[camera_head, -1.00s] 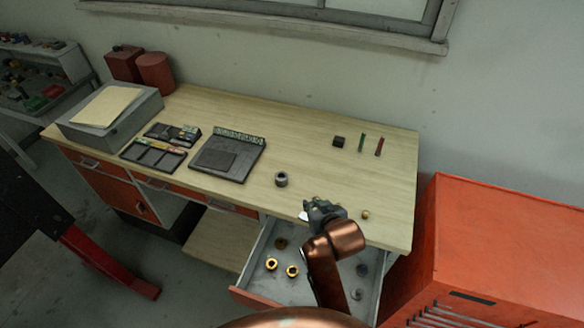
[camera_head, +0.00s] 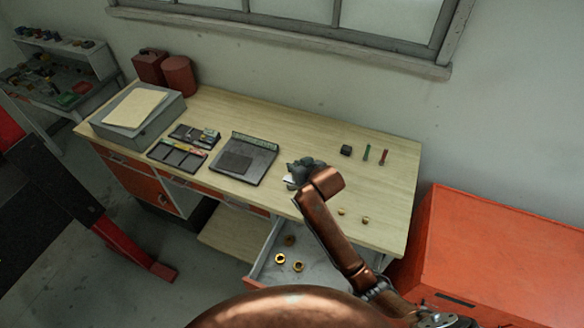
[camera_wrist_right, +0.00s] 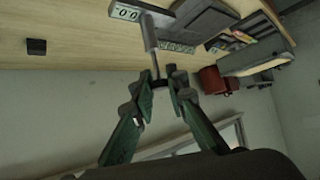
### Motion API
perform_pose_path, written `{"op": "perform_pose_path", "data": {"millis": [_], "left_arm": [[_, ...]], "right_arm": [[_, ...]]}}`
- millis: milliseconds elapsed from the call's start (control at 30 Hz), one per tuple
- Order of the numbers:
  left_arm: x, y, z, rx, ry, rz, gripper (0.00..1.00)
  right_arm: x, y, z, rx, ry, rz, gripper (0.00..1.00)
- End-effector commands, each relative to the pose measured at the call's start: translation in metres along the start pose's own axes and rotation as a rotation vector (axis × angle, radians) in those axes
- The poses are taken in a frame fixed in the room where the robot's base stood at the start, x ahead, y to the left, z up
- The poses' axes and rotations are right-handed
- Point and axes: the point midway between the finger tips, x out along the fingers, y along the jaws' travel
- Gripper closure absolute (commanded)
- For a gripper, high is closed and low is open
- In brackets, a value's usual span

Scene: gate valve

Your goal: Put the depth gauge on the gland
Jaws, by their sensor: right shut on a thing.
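My right gripper (camera_head: 303,168) is over the front middle of the bench, shut on the depth gauge (camera_head: 289,180), whose white part shows beside the fingers. In the right wrist view, the gauge (camera_wrist_right: 149,33) has a digital display at one end and a thin rod running between the fingertips (camera_wrist_right: 162,84). A short grey ring, seen earlier on the bench and probably the gland, is hidden now behind my right gripper. I cannot tell whether the gauge touches it. My left gripper is not in view.
The bench (camera_head: 375,182) holds a black tray (camera_head: 240,158), a grey box (camera_head: 135,122), a small black block (camera_head: 346,150) and two small brass parts (camera_head: 341,211). The open drawer (camera_head: 262,258) with brass rings is below my arm. An orange cabinet (camera_head: 500,250) stands right.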

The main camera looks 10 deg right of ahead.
Motion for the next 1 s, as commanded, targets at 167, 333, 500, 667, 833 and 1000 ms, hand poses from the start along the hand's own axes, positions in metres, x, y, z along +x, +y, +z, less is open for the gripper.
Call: {"op": "perform_pose_path", "data": {"millis": [167, 333, 500, 667, 833, 1000], "left_arm": [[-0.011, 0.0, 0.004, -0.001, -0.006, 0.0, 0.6], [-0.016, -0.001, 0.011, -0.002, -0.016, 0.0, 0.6], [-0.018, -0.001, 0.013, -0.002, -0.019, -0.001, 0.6], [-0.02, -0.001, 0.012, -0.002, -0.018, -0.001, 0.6], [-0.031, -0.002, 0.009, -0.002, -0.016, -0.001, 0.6], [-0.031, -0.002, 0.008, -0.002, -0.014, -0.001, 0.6]], "right_arm": [[0.043, 0.014, -0.009, 0.001, -0.002, 0.002, 1.0], [0.08, 0.021, 0.002, 0.0, -0.002, 0.001, 1.0], [0.099, 0.025, 0.006, -0.001, 0.003, 0.0, 1.0], [0.112, 0.027, 0.01, -0.001, 0.001, 0.001, 1.0], [0.124, 0.027, 0.029, -0.001, 0.001, 0.001, 1.0], [0.128, 0.027, 0.033, -0.002, 0.004, 0.001, 1.0]]}}
